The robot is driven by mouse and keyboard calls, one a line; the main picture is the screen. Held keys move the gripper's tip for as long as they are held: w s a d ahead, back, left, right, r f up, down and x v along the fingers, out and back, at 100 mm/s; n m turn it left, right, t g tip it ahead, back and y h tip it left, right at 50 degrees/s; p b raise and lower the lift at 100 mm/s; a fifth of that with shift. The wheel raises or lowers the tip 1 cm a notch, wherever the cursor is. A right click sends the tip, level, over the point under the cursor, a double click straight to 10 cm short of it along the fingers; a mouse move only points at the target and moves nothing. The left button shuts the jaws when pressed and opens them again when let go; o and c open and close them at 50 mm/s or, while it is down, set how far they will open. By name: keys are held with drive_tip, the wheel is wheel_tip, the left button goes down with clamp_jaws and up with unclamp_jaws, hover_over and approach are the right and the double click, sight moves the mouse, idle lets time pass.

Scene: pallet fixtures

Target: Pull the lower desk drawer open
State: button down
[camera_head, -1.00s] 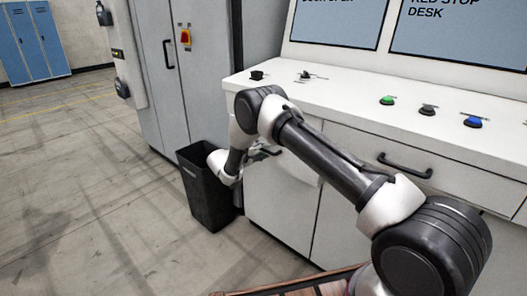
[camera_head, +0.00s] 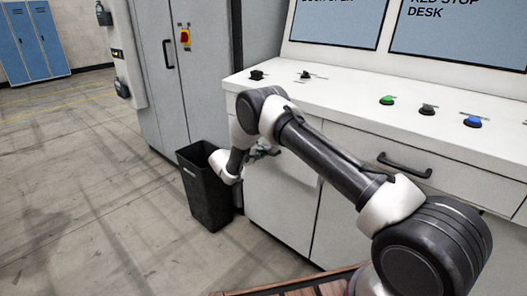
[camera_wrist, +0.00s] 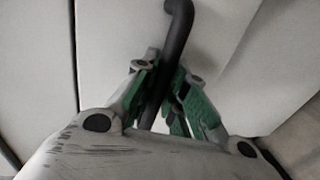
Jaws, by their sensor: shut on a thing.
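The white desk (camera_head: 300,215) stands at the right in the head view. My gripper (camera_head: 262,152) is at its left front, mostly hidden by my arm. In the wrist view, my gripper (camera_wrist: 160,88) has its green-padded fingers on both sides of a dark bar handle (camera_wrist: 178,30), shut on it. The handle runs from the top of that view down between the fingers. It is fixed to a pale drawer front (camera_wrist: 120,35). I cannot tell how far this drawer stands out from the desk.
A dark bin (camera_head: 208,195) stands on the floor beside the desk and close to my wrist. A second drawer handle (camera_head: 405,166) is to the right. Green (camera_head: 387,100) and blue (camera_head: 473,121) buttons are on the desktop. The floor at the left is clear.

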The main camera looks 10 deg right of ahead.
drive_tip(key=f+v, duration=0.3)
drive_tip(key=v, duration=1.2)
drive_tip(key=a+f+v, duration=0.1)
drive_tip(key=f+v, duration=0.2)
drive_tip(key=v, duration=1.3)
drive_tip(key=shift+s+a+f, duration=0.15)
drive_tip(key=shift+s+f, duration=0.1)
drive_tip(key=shift+s, duration=0.15)
drive_tip(key=c, duration=1.5)
unclamp_jaws()
drive_tip(key=shift+o, duration=0.2)
drive_tip(key=v, duration=1.2)
